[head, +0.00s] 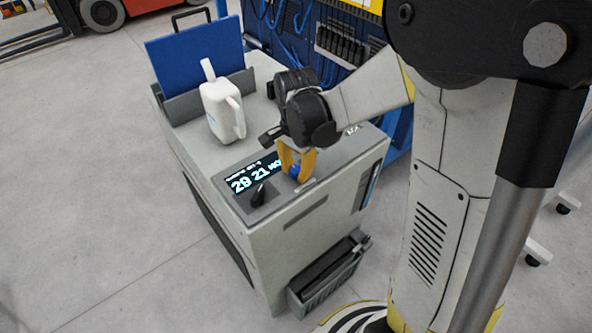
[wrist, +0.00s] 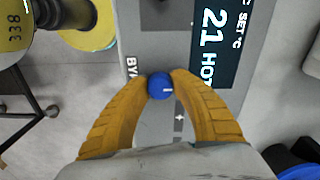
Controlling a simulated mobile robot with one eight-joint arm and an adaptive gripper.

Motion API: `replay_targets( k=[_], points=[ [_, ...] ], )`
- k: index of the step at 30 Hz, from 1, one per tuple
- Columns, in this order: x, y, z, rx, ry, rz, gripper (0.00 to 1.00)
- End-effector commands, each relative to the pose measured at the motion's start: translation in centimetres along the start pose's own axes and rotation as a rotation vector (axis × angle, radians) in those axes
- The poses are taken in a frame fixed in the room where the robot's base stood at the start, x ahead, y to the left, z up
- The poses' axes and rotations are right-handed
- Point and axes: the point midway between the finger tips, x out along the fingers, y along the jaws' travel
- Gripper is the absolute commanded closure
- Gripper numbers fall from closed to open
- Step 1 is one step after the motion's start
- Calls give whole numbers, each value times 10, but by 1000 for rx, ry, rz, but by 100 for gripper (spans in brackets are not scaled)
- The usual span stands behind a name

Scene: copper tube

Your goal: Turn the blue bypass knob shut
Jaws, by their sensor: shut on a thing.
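The blue bypass knob (wrist: 160,86) sits on the top panel of a grey machine, beside partly covered lettering that starts "BY". My gripper (wrist: 160,80) has its two yellow-orange fingers closed around the knob, one on each side. A short white mark shows on the knob's face. In the head view, my gripper (head: 297,163) reaches down onto the front of the machine's top, and a bit of the blue knob (head: 294,171) shows between the fingers.
Open floor lies to the left.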

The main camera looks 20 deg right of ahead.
Motion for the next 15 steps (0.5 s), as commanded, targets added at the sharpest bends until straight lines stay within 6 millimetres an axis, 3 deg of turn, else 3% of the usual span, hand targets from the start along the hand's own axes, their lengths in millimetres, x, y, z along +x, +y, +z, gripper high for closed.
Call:
replay_targets(
  k=[1, 2, 3, 4, 15],
  points=[
    [0, 0, 0, 0, -1, 0, 100],
    [0, 0, 0, 0, -1, 0, 64],
    [0, 0, 0, 0, -1, 0, 52],
    [0, 0, 0, 0, -1, 0, 48],
    [-6, 0, 0, -1, 0, 0, 48]
  ],
)
